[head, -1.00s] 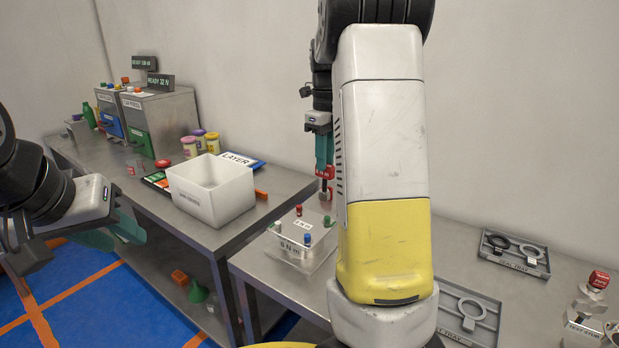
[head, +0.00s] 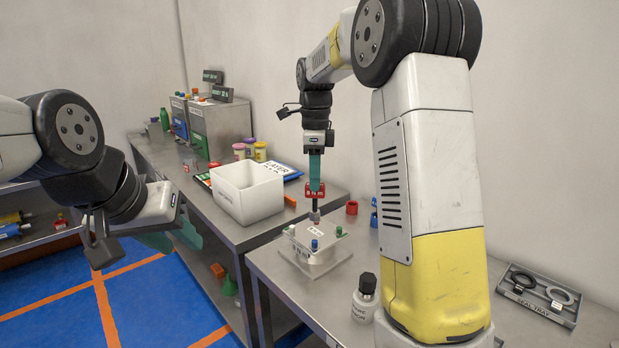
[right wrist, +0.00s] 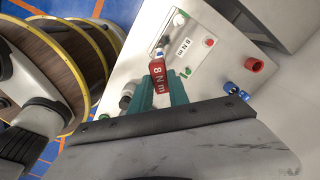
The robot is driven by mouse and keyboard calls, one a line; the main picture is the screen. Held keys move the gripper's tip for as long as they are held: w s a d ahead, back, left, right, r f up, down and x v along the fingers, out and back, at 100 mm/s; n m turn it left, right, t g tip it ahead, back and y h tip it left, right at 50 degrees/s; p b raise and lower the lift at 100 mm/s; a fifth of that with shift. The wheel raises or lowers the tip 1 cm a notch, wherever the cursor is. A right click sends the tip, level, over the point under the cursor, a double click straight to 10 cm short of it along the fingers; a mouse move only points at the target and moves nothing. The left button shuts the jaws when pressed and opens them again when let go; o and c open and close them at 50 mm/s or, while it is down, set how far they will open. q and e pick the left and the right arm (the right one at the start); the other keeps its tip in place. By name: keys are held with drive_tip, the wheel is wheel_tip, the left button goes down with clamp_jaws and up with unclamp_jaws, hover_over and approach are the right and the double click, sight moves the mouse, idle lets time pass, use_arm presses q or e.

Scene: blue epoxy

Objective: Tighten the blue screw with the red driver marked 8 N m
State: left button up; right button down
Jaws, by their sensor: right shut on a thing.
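My right gripper (head: 315,178) is shut on the red driver (head: 315,190), which is held upright with its tip down. The driver's "8 N m" marking is readable in the right wrist view (right wrist: 160,76). The blue screw (head: 314,244) is at the near corner of the labelled fixture (head: 318,264). In the head view the driver tip is in line above the blue screw, with a visible gap. The red screw (right wrist: 209,42) shows in the right wrist view. My left gripper (head: 172,239) is open and empty, off the bench at left.
A red holder-like piece (head: 352,207) and a blue one (head: 374,216) stand behind the fixture. A white bin (head: 248,192) is on the left bench. A bottle (head: 365,298) and seal tray (head: 538,294) are at right. Bare bench lies in front of the fixture.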

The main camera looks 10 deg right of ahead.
sight(315, 211)
drive_tip(key=shift+f, duration=4.35)
drive_tip(key=c, duration=1.2)
unclamp_jaws()
drive_tip(key=shift+o, duration=0.2)
drive_tip(key=shift+r, duration=0.7)
